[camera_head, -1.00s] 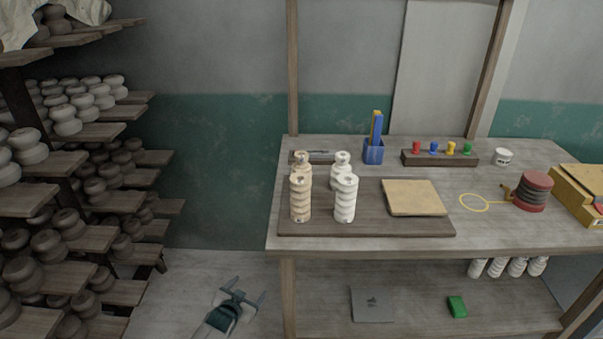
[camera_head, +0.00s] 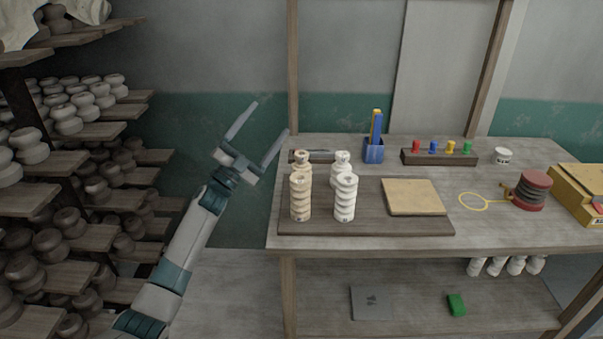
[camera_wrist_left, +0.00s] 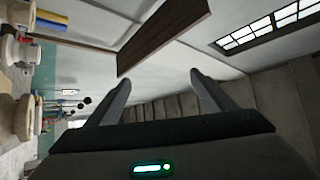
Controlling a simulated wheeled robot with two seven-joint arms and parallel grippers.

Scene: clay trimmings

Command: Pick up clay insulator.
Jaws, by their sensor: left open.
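Several ribbed clay insulators stand upright on a dark board (camera_head: 400,228) at the left of the workbench. Two are tan: a front one (camera_head: 300,200) and one behind it (camera_head: 303,162). Two are white: a front one (camera_head: 345,200) and one behind it (camera_head: 342,162). My left gripper (camera_head: 262,128) is open and empty, raised to the left of the bench, with its fingers pointing up and right. In the left wrist view its two fingers (camera_wrist_left: 160,95) are spread with nothing between them. My right gripper is not in view.
Beside the insulators lies a tan slab (camera_head: 413,197). Behind are a blue holder (camera_head: 373,152) and a rack of coloured pegs (camera_head: 440,158). A red-banded stack (camera_head: 532,191) and yellow box (camera_head: 582,190) stand right. Shelves of clay pieces (camera_head: 65,120) fill the left.

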